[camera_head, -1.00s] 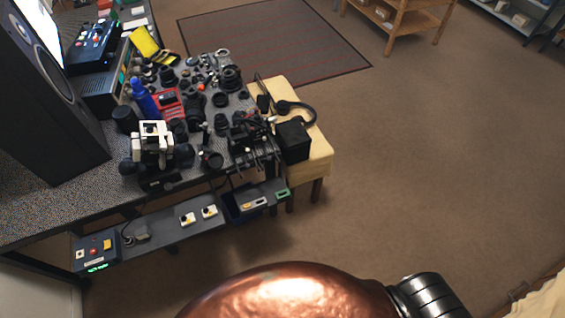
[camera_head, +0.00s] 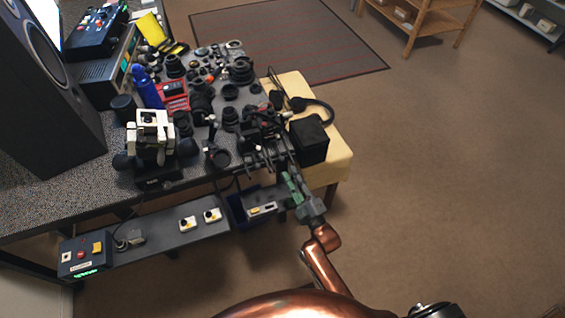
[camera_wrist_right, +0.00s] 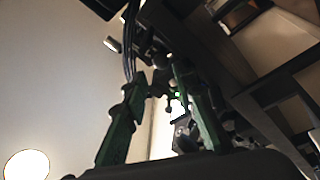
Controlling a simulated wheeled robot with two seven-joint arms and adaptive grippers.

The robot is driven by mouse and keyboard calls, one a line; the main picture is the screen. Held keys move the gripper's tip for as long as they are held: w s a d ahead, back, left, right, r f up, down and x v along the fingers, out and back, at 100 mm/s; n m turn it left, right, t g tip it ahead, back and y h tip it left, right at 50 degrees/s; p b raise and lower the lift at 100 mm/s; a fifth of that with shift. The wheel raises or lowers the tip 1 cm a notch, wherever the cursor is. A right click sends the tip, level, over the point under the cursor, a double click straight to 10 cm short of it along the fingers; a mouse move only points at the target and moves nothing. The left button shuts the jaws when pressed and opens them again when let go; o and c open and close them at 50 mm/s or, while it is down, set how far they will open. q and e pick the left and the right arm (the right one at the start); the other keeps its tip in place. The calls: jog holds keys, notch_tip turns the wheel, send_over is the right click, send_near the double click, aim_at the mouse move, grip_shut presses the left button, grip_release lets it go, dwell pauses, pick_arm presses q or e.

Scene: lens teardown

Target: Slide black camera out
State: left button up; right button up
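My right gripper (camera_head: 291,185) is just off the desk's right front corner, its green fingers pointing up toward a cluster of black gear (camera_head: 262,135). In the right wrist view the two fingers (camera_wrist_right: 160,90) stand apart with no object clearly held between them. Dark parts and cables show beyond the fingertips. I cannot pick out for certain which dark item is the black camera; the gear at this corner is crowded and partly hidden by the gripper. My left gripper is not in view.
A white-and-black microscope-like device (camera_head: 152,135) stands at the desk front. A black box (camera_head: 309,140) and headphones (camera_head: 318,108) rest on a yellow stool (camera_head: 335,160). A low shelf (camera_head: 160,233) runs under the desk. The floor to the right is clear.

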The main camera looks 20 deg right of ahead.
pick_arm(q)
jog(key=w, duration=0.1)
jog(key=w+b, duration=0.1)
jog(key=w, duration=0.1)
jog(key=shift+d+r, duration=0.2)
pick_arm(e)
jog(key=x, duration=0.6)
jog(key=shift+f, duration=0.1)
grip_shut()
